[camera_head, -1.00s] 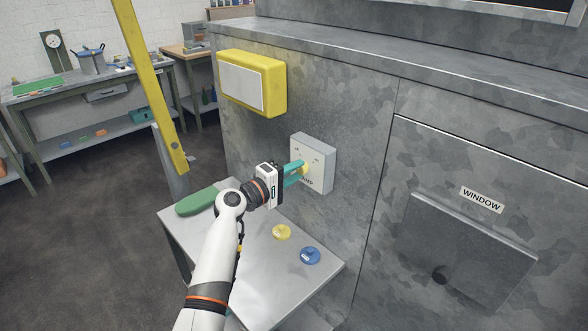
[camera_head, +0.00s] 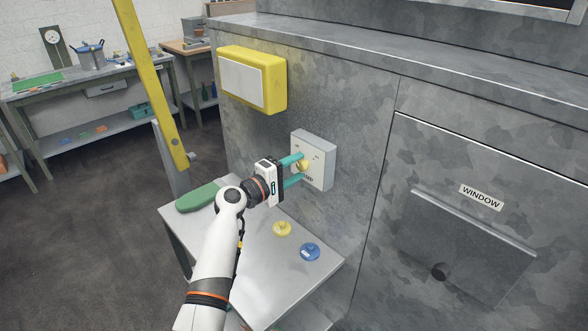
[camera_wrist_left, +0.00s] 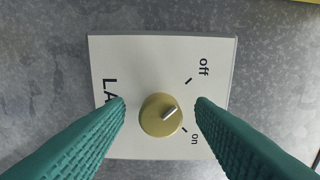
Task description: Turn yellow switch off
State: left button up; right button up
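The yellow switch (camera_head: 303,165) is a round knob on a pale plate (camera_head: 325,160) on the grey cabinet wall. In the left wrist view the knob (camera_wrist_left: 160,115) has a white pointer line aimed up and right, between the "off" and "on" marks. My left gripper (camera_head: 298,169) is open, with one teal finger above and one below the knob in the head view. In the left wrist view the fingers (camera_wrist_left: 161,101) stand on either side of the knob, with gaps between. Part of the plate's lettering is hidden by a finger. My right gripper is not in view.
A yellow box (camera_head: 275,85) is mounted above the plate. A metal side table (camera_head: 255,275) below holds a green object (camera_head: 197,197), a yellow disc (camera_head: 282,229) and a blue disc (camera_head: 310,252). A yellow post (camera_head: 148,80) stands at left.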

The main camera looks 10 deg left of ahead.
pick_arm(q)
jog(key=b+v, duration=0.2)
jog(key=v, duration=1)
jog(key=shift+f, duration=0.1)
